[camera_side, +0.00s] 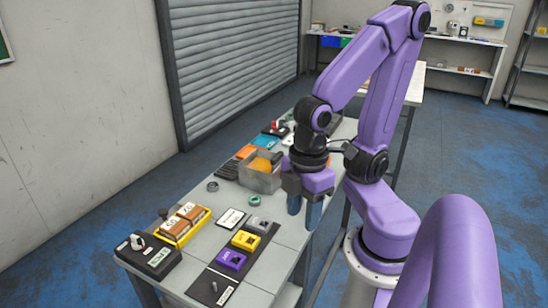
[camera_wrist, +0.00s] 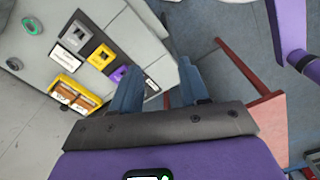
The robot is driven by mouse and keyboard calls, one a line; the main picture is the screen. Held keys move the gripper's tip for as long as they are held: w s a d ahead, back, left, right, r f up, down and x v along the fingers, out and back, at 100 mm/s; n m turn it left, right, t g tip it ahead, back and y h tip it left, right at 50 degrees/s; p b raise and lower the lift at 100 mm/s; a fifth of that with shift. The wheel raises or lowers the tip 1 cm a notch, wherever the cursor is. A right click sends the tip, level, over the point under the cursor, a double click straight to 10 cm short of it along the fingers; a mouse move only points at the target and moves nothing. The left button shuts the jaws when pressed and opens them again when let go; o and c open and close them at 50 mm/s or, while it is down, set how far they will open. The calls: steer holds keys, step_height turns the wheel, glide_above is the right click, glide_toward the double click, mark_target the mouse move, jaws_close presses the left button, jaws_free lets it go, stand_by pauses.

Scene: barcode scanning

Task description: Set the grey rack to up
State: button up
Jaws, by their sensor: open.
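A small grey piece (camera_side: 256,222), which looks like the grey rack, sits at the far end of a dark strip on the table. In the wrist view the grey piece (camera_wrist: 75,33) lies at the upper left, well away from the fingers. I cannot tell its setting. A yellow piece (camera_side: 245,240) and a purple piece (camera_side: 231,259) sit beside it in a row. My gripper (camera_side: 306,203) is open and empty, pointing down near the table's right edge. In the wrist view my gripper (camera_wrist: 160,68) shows its two fingers wide apart with nothing between them.
A yellow tray (camera_side: 180,236) with brown boxes and a black box (camera_side: 148,259) with a knob stand at the near left. A grey bin (camera_side: 260,180) with orange contents stands behind. A white card (camera_side: 231,218) and green ring (camera_side: 254,199) lie nearby.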

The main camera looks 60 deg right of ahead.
stand_by(0.4)
steer(key=w+d+r+m, duration=0.2)
steer(key=w+r+m, duration=0.1)
steer(key=w+m, duration=0.6)
step_height(320, 180, up, 6)
steer(key=m, duration=2.2)
glide_above(277, 155)
step_height(277, 155, down, 17)
steer(key=shift+a+f, duration=0.1)
